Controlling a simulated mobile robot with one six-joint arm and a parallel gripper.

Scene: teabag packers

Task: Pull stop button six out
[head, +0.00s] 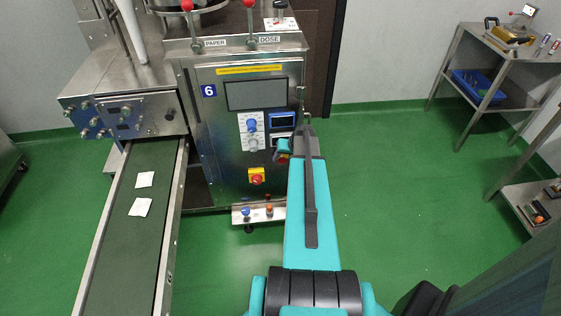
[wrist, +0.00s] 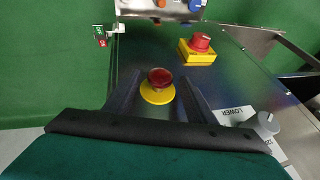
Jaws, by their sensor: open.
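A round red mushroom button on a round yellow plate (wrist: 160,78) is on the steel front of the machine marked 6 (head: 209,91). In the wrist view it sits between the two dark fingers of my gripper (wrist: 159,88). The fingers are apart, one on each side; I cannot tell whether either touches it. In the head view a little red and yellow (head: 283,158) shows beside my gripper, mostly covered by it. A second red knob on a square yellow box (head: 257,176) is close by; it also shows in the wrist view (wrist: 200,43).
Blue and grey dials (head: 253,134) are just above on the panel. A small shelf with push buttons (head: 258,213) juts out below. A conveyor (head: 128,235) with two teabags runs at left. The green floor at right is open up to a steel rack (head: 455,70).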

